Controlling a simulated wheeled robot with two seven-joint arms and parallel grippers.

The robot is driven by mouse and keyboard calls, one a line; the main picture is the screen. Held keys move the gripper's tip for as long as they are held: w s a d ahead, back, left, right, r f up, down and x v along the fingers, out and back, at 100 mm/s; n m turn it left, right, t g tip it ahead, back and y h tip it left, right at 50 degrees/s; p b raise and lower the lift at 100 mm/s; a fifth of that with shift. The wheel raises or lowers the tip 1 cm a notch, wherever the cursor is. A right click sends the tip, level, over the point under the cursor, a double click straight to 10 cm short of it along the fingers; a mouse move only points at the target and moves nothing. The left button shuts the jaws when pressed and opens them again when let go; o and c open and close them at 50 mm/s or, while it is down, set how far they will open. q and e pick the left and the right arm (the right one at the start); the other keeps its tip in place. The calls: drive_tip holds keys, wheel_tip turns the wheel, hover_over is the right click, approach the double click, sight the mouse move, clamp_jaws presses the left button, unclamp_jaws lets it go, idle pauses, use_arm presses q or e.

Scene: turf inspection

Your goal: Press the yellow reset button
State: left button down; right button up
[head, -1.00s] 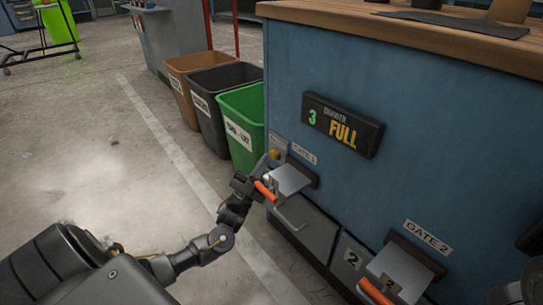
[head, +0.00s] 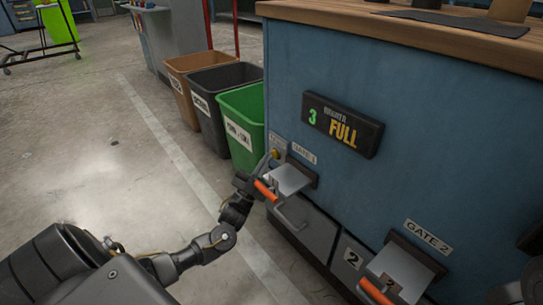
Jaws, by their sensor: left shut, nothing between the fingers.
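The yellow reset button (head: 276,154) is a small round knob on a plate at the left end of the blue cabinet's (head: 430,110) front, left of the "GATE 1" label. My left gripper (head: 266,162) is shut and empty, its fingertips right beside the button. I cannot tell whether they touch it. The gripper partly covers the area just below the button. My right gripper does not show clearly; only a dark piece is at the lower right edge.
The gate 1 tray (head: 290,180) with an orange handle juts out close to the gripper. The gate 2 tray (head: 405,270) is at lower right. A display (head: 342,124) reads "3 FULL". Brown, black and green bins (head: 240,125) stand left of the cabinet.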

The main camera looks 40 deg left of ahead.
use_arm(q)
drive_tip(key=shift+w, duration=0.2)
idle(0.5)
drive_tip(key=shift+s+a+p, duration=0.2)
drive_tip(key=shift+s+p, duration=0.3)
drive_tip(key=shift+s, duration=0.45)
drive_tip(key=shift+s+a+p, duration=0.25)
drive_tip(key=shift+s+p, duration=0.1)
drive_tip(key=shift+s, duration=0.45)
drive_tip(key=shift+s+a+p, duration=0.25)
drive_tip(key=shift+s+p, duration=0.1)
drive_tip(key=shift+s, duration=0.45)
drive_tip(key=shift+s+a+p, duration=0.25)
drive_tip(key=shift+s+p, duration=0.1)
drive_tip(key=shift+s, duration=0.45)
